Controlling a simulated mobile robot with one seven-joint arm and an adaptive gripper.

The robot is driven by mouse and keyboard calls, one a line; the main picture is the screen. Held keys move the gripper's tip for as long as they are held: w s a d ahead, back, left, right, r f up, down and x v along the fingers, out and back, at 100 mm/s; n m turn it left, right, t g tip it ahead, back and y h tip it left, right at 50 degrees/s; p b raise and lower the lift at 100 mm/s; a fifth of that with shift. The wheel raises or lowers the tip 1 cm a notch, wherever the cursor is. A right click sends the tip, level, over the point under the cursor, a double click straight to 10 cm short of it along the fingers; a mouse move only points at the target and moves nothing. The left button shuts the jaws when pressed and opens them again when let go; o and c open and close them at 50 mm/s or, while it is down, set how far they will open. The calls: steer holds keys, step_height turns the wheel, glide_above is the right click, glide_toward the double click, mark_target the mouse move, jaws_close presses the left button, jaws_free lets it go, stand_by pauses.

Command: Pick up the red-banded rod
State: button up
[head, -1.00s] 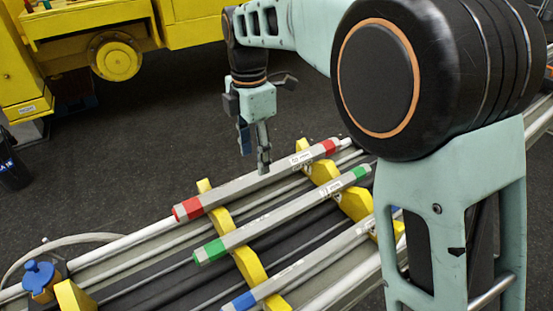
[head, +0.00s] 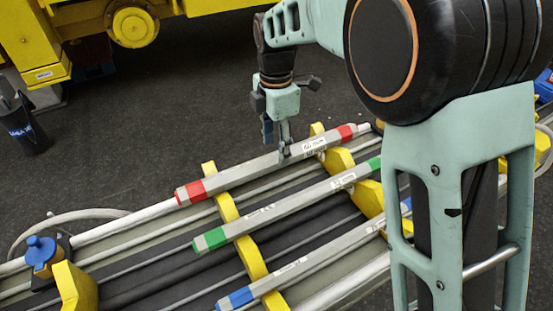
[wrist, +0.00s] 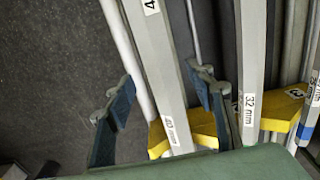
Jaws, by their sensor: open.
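The red-banded rod (head: 240,175) is a grey bar with a red band near each end. It lies across two yellow supports, farthest back of three banded rods in the head view. My gripper (head: 284,148) points down at the rod's middle. In the wrist view my gripper (wrist: 162,85) is open, with one finger on each side of the red-banded rod (wrist: 163,75). Gaps show between the fingers and the rod there. Whether the fingertips reach below its top is hard to tell. Its red bands are outside the wrist view.
The green-banded rod (head: 285,208) lies parallel, just in front, and the blue-banded rod (head: 290,275) lies beyond that. In the wrist view the right finger is close to a rod labelled 32 mm (wrist: 250,70). Yellow supports (head: 229,212) cross beneath. Dark floor (head: 140,110) is open behind.

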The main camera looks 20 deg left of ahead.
mark_target(276, 154)
step_height(276, 154, down, 3)
steer(key=shift+f, duration=0.2)
steer(key=shift+c, duration=0.2)
jaws_close()
steer(key=shift+w+r, duration=0.1)
steer(key=shift+r, duration=0.05)
